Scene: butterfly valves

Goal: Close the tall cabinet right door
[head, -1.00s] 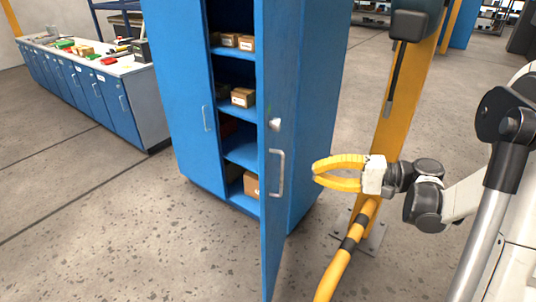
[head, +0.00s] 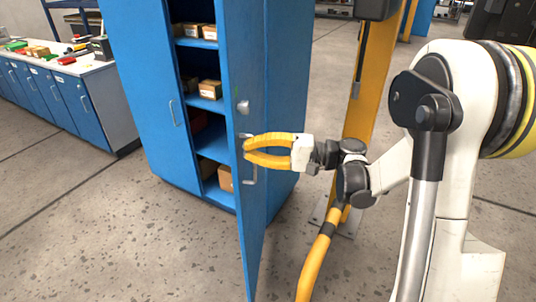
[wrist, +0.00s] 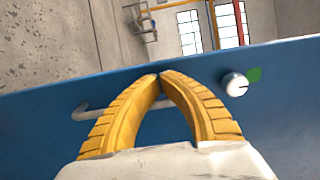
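The tall blue cabinet (head: 150,80) stands with its right door (head: 238,200) swung open toward me, so its shelves show. The door's outer face carries a silver handle (head: 250,180) and a round lock knob (head: 243,106). My gripper (head: 247,148) has yellow fingers and is at the handle's upper part in the head view, on the outer side of the door. In the wrist view the fingertips (wrist: 160,75) meet with nothing seen between them. There the handle (wrist: 85,110) runs behind the fingers, and the knob (wrist: 235,86) is to their right. Contact with the door cannot be told.
Small boxes (head: 209,89) sit on the cabinet shelves. The left door (head: 150,110) is shut. A workbench (head: 80,95) is at the left. The floor in front is clear.

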